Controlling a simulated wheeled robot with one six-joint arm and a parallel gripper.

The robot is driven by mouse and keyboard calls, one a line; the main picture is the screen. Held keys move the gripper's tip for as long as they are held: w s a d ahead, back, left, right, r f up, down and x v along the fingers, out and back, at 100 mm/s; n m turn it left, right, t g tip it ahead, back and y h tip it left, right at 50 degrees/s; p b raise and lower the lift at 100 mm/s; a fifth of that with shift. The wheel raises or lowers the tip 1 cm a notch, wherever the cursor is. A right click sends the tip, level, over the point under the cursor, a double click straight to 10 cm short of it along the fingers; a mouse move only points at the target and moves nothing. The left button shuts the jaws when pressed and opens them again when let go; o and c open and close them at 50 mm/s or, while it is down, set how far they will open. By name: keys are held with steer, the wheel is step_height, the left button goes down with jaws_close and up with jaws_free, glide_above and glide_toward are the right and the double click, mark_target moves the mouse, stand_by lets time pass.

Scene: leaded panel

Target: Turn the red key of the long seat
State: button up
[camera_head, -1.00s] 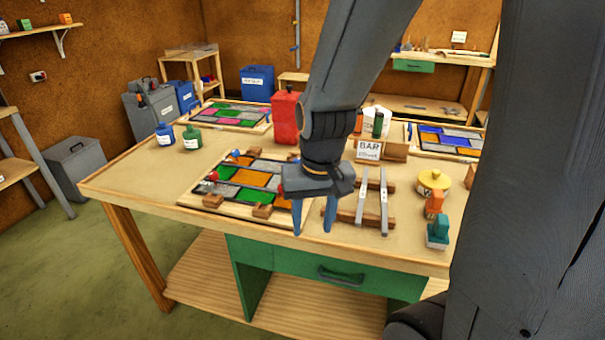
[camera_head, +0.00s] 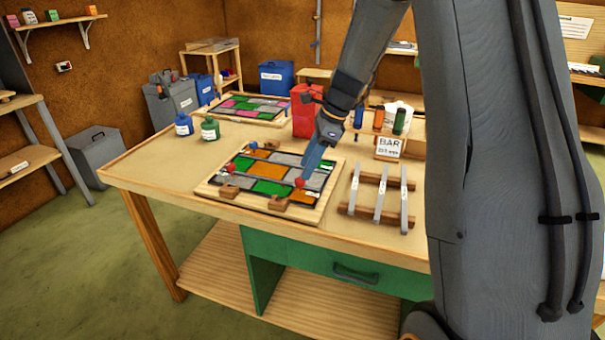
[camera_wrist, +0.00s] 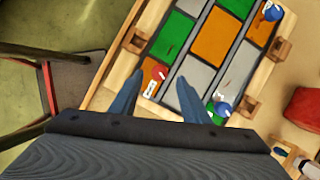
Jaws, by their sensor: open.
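The leaded panel (camera_head: 268,170) lies on the workbench as a grid of green, orange and grey panes in a wooden frame. One red key (camera_head: 299,182) is at its near right, just by my fingertips. Another red key (camera_head: 224,168) is at its left, and a blue key (camera_head: 253,146) at its far edge. My gripper (camera_head: 307,172) points down over the panel's right side, open. In the wrist view a red key (camera_wrist: 157,73) with a white tag shows between the fingertips; I cannot tell its height gap. Two blue keys (camera_wrist: 222,108) (camera_wrist: 272,12) also show there.
Wooden blocks (camera_head: 274,203) edge the panel. A rack with metal bars (camera_head: 379,203) stands to the right, with a BAR sign (camera_head: 389,147) behind it. A red container (camera_head: 305,112) stands behind the panel. Blue and green bottles (camera_head: 210,129) stand at the back left.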

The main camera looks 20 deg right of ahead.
mark_target(300, 185)
steer(key=shift+p+x, duration=0.3)
steer(key=shift+x, duration=1.7)
steer(key=c, duration=1)
